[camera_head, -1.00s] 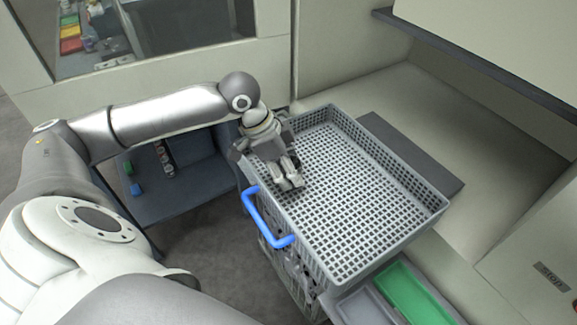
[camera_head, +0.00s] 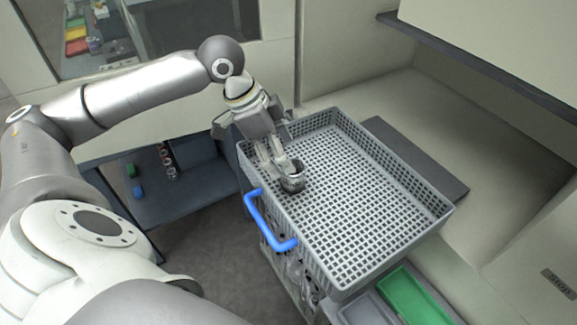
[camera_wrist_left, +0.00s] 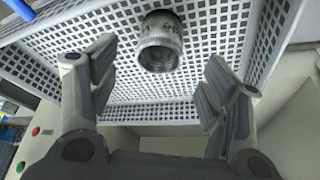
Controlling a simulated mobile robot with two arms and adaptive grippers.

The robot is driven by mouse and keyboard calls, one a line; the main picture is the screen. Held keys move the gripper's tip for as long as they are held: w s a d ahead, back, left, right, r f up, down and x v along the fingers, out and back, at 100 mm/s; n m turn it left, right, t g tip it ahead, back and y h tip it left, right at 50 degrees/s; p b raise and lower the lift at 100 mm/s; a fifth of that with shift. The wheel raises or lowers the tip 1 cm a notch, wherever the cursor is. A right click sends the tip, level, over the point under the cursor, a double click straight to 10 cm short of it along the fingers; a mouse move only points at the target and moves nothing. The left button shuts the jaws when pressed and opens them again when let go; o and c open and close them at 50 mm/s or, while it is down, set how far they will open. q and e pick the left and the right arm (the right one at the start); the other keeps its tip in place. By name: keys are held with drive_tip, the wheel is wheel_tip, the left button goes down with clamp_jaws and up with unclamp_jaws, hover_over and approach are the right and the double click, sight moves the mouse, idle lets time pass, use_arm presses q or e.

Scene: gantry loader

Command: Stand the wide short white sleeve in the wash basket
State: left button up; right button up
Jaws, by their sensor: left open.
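A short, wide sleeve (camera_head: 292,180) stands upright in the grey wash basket (camera_head: 395,245), on its grid floor near the left wall. It looks pale grey and metallic rather than plain white, and its open round end faces up. In the left wrist view the sleeve (camera_wrist_left: 160,50) sits beyond the fingers, on the grid. My left gripper (camera_head: 274,163) is just behind and left of the sleeve in the head view. In the wrist view its two fingers (camera_wrist_left: 160,82) are spread wide with nothing between them. My right gripper is not in view.
A blue handle (camera_head: 268,222) sticks out from the basket's left side. A green tray (camera_head: 412,296) lies in front of the basket. A dark slab (camera_head: 415,155) lies behind it. A dark shelf (camera_head: 180,195) with small parts stands left. Most of the basket floor is empty.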

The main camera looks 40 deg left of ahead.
use_arm(q)
drive_tip(key=v, duration=0.5)
idle(0.5)
